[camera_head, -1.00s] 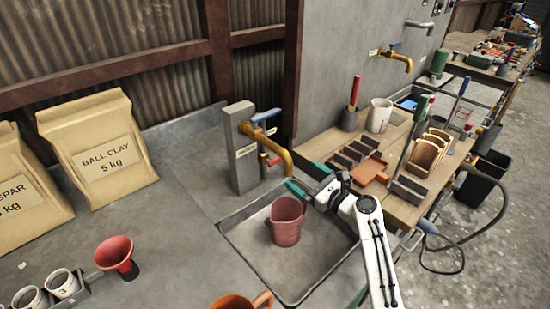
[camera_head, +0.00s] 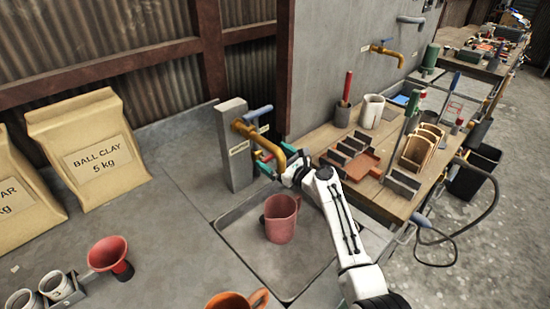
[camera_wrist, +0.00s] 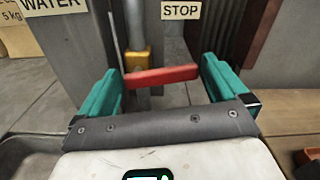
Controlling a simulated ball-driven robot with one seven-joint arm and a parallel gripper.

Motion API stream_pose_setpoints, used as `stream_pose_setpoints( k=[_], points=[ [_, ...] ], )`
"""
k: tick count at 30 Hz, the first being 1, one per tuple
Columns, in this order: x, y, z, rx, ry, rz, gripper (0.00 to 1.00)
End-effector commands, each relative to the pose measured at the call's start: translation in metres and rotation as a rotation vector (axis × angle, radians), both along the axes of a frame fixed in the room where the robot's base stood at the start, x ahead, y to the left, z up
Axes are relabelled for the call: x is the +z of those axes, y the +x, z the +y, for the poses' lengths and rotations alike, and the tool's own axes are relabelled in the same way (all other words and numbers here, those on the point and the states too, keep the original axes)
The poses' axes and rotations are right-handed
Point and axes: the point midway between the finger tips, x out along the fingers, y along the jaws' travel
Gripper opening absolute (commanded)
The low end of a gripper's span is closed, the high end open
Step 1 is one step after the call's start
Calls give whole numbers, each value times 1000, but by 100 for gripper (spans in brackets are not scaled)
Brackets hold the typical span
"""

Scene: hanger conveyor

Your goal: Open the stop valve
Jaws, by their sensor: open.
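The stop valve has a red lever (camera_wrist: 160,76) on a brass body (camera_wrist: 138,60), beside a STOP label (camera_wrist: 181,10) in the wrist view. The lever lies crosswise in the gap between the teal fingers of my gripper (camera_wrist: 160,68), its ends close to either finger; whether they touch is unclear. My gripper is open. In the head view my gripper (camera_head: 275,162) is at the grey post (camera_head: 235,150), below the brass tap (camera_head: 262,137). The red lever (camera_head: 267,157) is small there and partly hidden by my gripper.
A pink jug (camera_head: 280,222) stands in the sink (camera_head: 240,243) below my arm. A wooden bench (camera_head: 395,200) with tools is to the right. Clay bags (camera_head: 95,150) and a red funnel (camera_head: 111,256) are on the left.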

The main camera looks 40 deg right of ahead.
Motion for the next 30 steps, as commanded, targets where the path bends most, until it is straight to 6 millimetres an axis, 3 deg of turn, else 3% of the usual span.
stream_pose_setpoints(
  k=[2,23,30],
  points=[
    [0,0,0,0,0,0,100],
    [0,0,0,1,0,0,33],
    [0,0,0,1,-20,0,32]
  ],
)
